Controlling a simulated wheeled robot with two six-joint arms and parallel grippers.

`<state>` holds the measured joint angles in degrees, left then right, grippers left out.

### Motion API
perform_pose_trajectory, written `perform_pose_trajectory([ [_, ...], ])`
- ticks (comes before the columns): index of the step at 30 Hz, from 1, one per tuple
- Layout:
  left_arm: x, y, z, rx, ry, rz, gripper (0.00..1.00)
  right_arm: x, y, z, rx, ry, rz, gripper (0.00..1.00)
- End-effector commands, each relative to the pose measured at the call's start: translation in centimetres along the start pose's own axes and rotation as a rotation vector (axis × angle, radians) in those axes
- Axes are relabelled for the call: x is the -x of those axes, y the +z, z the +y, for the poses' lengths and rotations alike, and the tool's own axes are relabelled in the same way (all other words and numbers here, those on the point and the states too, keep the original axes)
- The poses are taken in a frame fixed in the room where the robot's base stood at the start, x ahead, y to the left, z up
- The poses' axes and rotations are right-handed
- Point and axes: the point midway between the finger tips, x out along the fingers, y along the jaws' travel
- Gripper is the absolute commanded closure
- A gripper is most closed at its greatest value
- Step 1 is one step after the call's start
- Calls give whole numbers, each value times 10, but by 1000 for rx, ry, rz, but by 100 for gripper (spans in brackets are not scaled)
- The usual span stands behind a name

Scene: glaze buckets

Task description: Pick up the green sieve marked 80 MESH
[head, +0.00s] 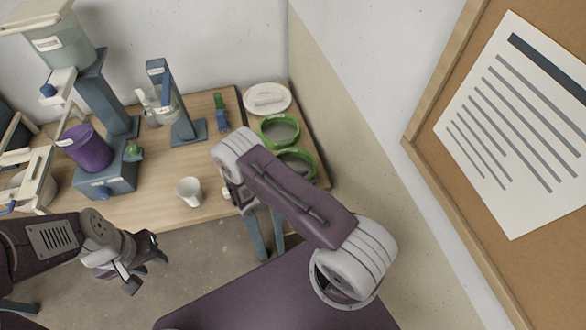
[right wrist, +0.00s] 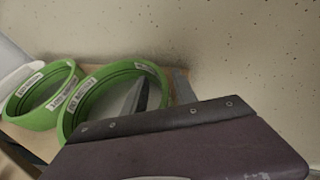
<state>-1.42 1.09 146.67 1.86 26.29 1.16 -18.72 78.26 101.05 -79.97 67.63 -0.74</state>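Two green sieves stand at the right end of the wooden table in the head view: a farther one (head: 280,146) and a nearer one (head: 311,166), partly hidden by my right arm. The right wrist view shows two green sieves side by side, one at left (right wrist: 38,119) and a larger-looking one (right wrist: 72,115) in the middle. Both carry white labels, too blurred to read, so I cannot tell which is 80 MESH. My right gripper (head: 238,197) hangs over the table's front edge, left of the sieves; its fingers are unclear. My left gripper (head: 147,268) is open and empty, before the table.
A white cup (head: 189,191) stands near the table's front edge. A white lid or plate (head: 267,98) lies behind the sieves. A purple bucket (head: 86,148) and blue stands (head: 186,128) fill the left. A wall (head: 345,120) rises close on the right.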

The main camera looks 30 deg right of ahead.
Motion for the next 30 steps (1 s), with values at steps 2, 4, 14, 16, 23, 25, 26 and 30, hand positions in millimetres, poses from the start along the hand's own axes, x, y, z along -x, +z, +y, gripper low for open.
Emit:
perform_pose_trajectory([
  [2, 0, 0, 0, 0, 0, 0, 64, -2, 0, 0, 0, 0, 0, 66],
  [4, 0, 0, 0, 0, 0, 0, 64, -1, 0, 0, 0, 1, 0, 66],
  [14, 0, 0, 0, 0, 0, 0, 64, -1, -1, 0, 0, 1, 1, 100],
  [16, 0, 0, 0, 0, 0, 0, 64, -1, -1, 0, 0, 1, 1, 100],
  [23, 0, 0, 0, 0, 0, 0, 64, -1, -1, 0, 0, 1, 2, 100],
  [25, 0, 0, 0, 0, 0, 0, 64, -1, -1, 0, 0, 1, 2, 100],
  [26, 0, 0, 0, 0, 0, 0, 64, -1, -1, 0, 0, 1, 2, 100],
  [30, 0, 0, 0, 0, 0, 0, 64, -1, -1, 0, 0, 1, 3, 100],
])
